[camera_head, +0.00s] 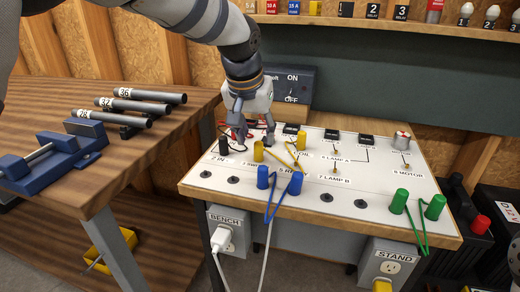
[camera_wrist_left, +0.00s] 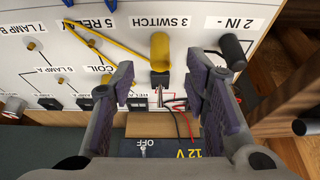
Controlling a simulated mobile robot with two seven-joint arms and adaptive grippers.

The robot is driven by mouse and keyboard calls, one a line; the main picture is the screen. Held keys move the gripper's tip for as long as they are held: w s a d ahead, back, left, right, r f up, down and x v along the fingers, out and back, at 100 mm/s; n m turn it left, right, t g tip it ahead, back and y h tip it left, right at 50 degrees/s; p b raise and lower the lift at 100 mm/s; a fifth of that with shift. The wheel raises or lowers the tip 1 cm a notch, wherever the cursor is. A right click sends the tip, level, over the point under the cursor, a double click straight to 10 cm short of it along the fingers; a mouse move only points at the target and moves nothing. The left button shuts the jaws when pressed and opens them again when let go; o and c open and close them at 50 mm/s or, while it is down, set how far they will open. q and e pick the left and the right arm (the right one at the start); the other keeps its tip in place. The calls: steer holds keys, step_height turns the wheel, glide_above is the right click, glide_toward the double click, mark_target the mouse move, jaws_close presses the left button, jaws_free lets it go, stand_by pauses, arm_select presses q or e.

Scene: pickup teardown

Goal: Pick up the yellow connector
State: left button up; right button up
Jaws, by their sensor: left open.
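A yellow connector (camera_head: 258,151) stands on the white circuit board, near the "3 SWITCH" label. In the left wrist view the yellow connector (camera_wrist_left: 159,50) is just beyond my fingertips. A yellow wire joins it to a second yellow connector (camera_head: 301,139) to its right, near the coil label. My left gripper (camera_head: 253,136) points down over the back of the board, behind the first connector. It is open and empty; its two fingers (camera_wrist_left: 160,88) stand apart on either side of a small metal switch lever.
A black connector (camera_head: 223,144) stands close to the left of my gripper. Blue connectors (camera_head: 263,177) and green connectors (camera_head: 399,201) sit nearer the board's front edge. A 12 V switch box (camera_head: 290,84) stands behind. A blue vise (camera_head: 55,158) and grey tubes are on the left table.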

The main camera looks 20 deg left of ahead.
mark_target(258, 144)
arm_select(q)
steer(key=x, duration=0.4)
steer(key=shift+w+f, duration=0.15)
steer(key=shift+f, duration=0.25)
steer(key=shift+w+f, duration=0.25)
steer(key=shift+f, duration=0.1)
steer(key=shift+r, duration=0.1)
jaws_close()
